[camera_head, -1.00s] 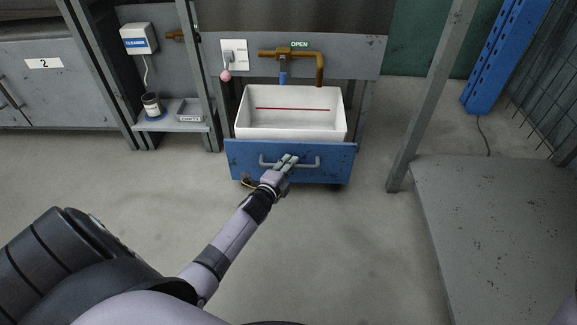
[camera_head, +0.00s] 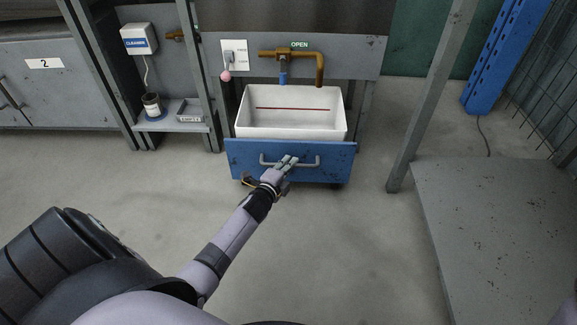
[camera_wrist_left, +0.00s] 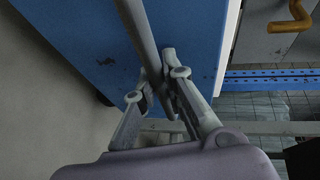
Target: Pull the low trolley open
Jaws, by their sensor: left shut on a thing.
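The low trolley has a blue front panel (camera_head: 330,171) with a grey bar handle (camera_head: 312,163), and a white basin (camera_head: 290,132) sits on it. It stands under the pipe, with its front ahead of the grey frame. My left gripper (camera_head: 286,163) is at the middle of the handle. In the left wrist view, the fingers of my left gripper (camera_wrist_left: 158,90) are shut around the handle bar (camera_wrist_left: 142,38), against the blue panel (camera_wrist_left: 85,30). My right gripper is not in view.
A brown pipe (camera_head: 320,68) hangs over the basin under an OPEN label. A shelf (camera_head: 178,127) with a can and a small tray is at the left. A grey post (camera_head: 428,100) and platform (camera_head: 500,230) stand at the right. The floor before the trolley is clear.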

